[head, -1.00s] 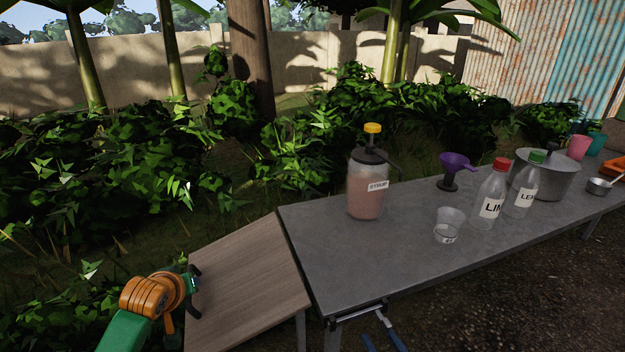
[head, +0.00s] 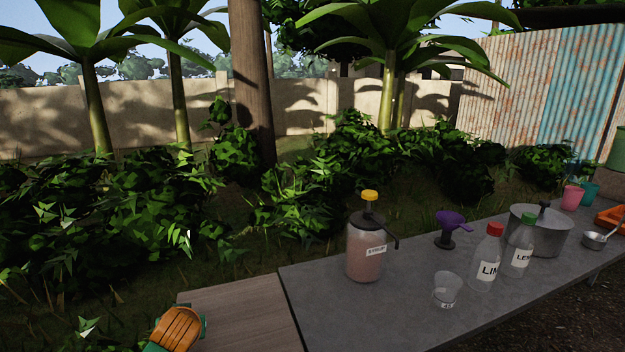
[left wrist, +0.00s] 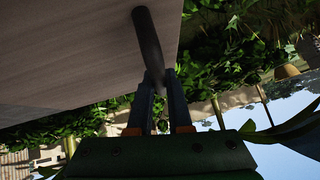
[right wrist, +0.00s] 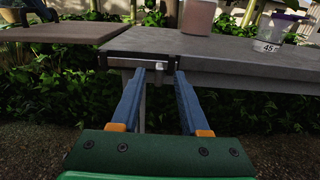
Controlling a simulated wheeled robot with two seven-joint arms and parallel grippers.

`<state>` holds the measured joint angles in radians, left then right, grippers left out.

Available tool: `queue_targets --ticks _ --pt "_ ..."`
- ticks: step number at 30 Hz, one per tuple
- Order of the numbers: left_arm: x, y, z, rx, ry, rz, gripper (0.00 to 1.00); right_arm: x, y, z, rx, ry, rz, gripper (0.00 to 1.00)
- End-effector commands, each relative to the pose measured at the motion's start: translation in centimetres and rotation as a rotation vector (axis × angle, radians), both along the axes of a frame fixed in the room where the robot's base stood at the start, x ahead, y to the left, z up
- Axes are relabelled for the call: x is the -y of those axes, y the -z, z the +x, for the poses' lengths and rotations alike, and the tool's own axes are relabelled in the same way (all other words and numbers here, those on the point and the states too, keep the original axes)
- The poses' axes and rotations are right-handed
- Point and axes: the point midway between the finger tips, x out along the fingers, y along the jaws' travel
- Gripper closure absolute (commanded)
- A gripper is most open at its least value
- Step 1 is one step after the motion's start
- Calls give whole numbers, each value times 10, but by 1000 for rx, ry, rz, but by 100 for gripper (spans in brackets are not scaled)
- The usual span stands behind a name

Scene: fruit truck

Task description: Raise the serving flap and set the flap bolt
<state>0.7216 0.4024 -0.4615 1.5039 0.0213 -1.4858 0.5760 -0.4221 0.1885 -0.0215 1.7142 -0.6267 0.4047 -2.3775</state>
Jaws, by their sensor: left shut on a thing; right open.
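The wooden serving flap (head: 240,308) extends from the left end of the grey counter (head: 330,310) and looks about level with it. It also shows in the right wrist view (right wrist: 70,32). In the left wrist view my left gripper (left wrist: 160,82) is shut on the flap's dark bar handle (left wrist: 148,42). The flap bolt (right wrist: 157,67), a small metal piece, sits under the counter's edge near the flap joint. My right gripper (right wrist: 160,74) is open, its fingertips either side of the bolt; contact cannot be told. The head view hides the bolt and right gripper.
On the counter stand a syrup pump bottle (head: 364,250), a clear cup (head: 447,290), a purple funnel (head: 450,225), two labelled bottles (head: 486,265) and a pot (head: 540,232). Leafy plants (head: 100,220) grow close behind the flap.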

Motion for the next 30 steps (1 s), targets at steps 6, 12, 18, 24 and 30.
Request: queue_targets --ticks 6,12,18,24,30 --pt "0 -1 0 2 0 0 100 8 -2 -24 -1 -4 -9 55" --pt "0 -1 0 2 0 0 100 -4 -2 9 1 -6 -9 55" --pt "0 -1 0 2 0 -1 100 -12 -1 31 -2 -4 -9 55" --pt "0 -1 0 2 0 -1 100 -13 -1 36 -3 -4 -10 55" --pt "0 -1 0 2 0 -1 100 -13 -1 36 -3 -4 -10 74"
